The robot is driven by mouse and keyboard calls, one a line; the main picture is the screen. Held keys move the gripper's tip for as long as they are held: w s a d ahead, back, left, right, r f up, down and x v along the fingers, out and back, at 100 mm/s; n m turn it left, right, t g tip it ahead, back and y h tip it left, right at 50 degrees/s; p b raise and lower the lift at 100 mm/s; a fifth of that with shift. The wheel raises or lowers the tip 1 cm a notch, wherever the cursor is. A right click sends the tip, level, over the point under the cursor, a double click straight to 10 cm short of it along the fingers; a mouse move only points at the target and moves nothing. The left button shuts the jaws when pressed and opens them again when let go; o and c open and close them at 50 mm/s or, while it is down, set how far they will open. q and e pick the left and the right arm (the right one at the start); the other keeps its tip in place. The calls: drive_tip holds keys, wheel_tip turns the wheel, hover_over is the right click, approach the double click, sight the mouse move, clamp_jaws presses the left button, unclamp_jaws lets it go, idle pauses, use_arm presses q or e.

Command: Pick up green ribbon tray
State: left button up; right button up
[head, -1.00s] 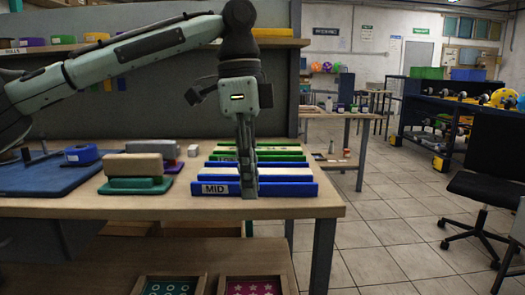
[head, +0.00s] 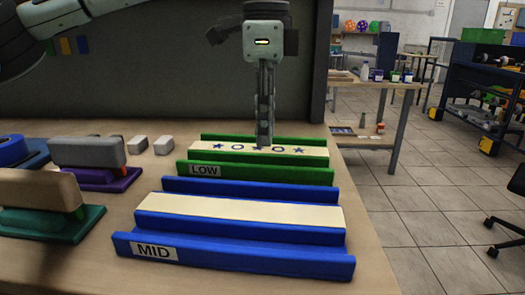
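The green ribbon tray (head: 275,175) stands on the table, with a white "LOW" label on its front wall. A cream ribbon (head: 225,149) printed with blue stars and circles lies in it. My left gripper (head: 264,143) points straight down over the tray, its fingertips overlapping the ribbon in the picture. The fingers are seen edge-on, so I cannot tell their gap or whether they touch anything. My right gripper is not in view.
A blue tray (head: 240,261) labelled "MID" with a plain cream ribbon stands in front of the green one. Stampers (head: 88,155) and small pale blocks (head: 163,145) are to the left. The table's right edge is close to the trays. A grey panel (head: 150,85) rises behind.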

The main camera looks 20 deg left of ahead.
sight(266, 166)
use_arm(q)
wheel_tip(266, 166, down, 7)
drive_tip(key=shift+r+b, duration=0.1)
drive_tip(key=shift+b, duration=0.35)
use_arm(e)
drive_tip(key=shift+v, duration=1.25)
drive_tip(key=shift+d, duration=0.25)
use_arm(q)
clamp_jaws()
drive_tip(key=shift+w+r, duration=0.1)
